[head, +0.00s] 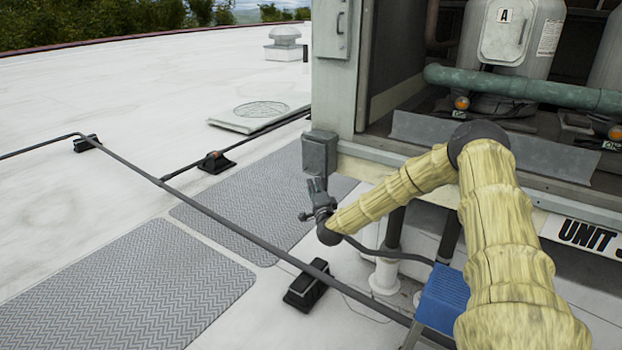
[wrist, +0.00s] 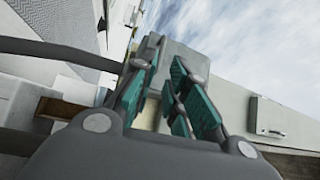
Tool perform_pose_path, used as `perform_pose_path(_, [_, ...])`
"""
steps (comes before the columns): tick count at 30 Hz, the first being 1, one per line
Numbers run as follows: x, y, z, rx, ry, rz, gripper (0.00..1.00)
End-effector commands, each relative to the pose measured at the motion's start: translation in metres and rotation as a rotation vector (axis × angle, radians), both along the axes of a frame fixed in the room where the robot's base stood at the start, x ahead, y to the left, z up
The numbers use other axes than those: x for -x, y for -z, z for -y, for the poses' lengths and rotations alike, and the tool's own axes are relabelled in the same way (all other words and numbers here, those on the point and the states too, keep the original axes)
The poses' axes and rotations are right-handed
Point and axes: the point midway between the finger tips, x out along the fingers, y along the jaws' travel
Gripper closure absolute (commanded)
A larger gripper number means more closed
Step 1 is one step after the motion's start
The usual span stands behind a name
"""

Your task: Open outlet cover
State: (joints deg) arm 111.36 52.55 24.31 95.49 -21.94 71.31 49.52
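The outlet cover (head: 320,153) is the front of a small grey box on the lower left corner post of the rooftop unit. It looks closed and hangs upright. My gripper (head: 318,188) is just below the box and points up towards it. In the wrist view my gripper (wrist: 164,72) has teal-padded fingers with a gap between them, and nothing is held. The grey outlet box (wrist: 180,56) shows beyond the fingertips. I cannot tell whether a fingertip touches it. The cover's lower edge is partly hidden by the fingers.
The rooftop unit (head: 345,90) stands open on the right, with tanks and a green pipe (head: 520,88) inside. Black conduit (head: 220,217) on rubber feet crosses the roof. Grey walk mats (head: 120,285) lie left. The roof at left is mostly clear.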

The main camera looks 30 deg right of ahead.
Motion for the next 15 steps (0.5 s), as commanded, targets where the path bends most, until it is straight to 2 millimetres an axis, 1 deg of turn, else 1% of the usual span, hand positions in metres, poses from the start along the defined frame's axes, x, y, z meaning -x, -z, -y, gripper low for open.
perform_pose_path(1, [-0.008, -0.001, 0.003, 0.002, 0.001, 0.0, 0.84])
perform_pose_path(6, [-0.032, -0.004, 0.013, 0.001, 0.0, 0.0, 0.84])
perform_pose_path(10, [-0.046, -0.005, 0.019, 0.0, 0.001, -0.001, 0.84])
perform_pose_path(15, [-0.057, -0.007, 0.022, 0.0, 0.0, -0.001, 0.84])
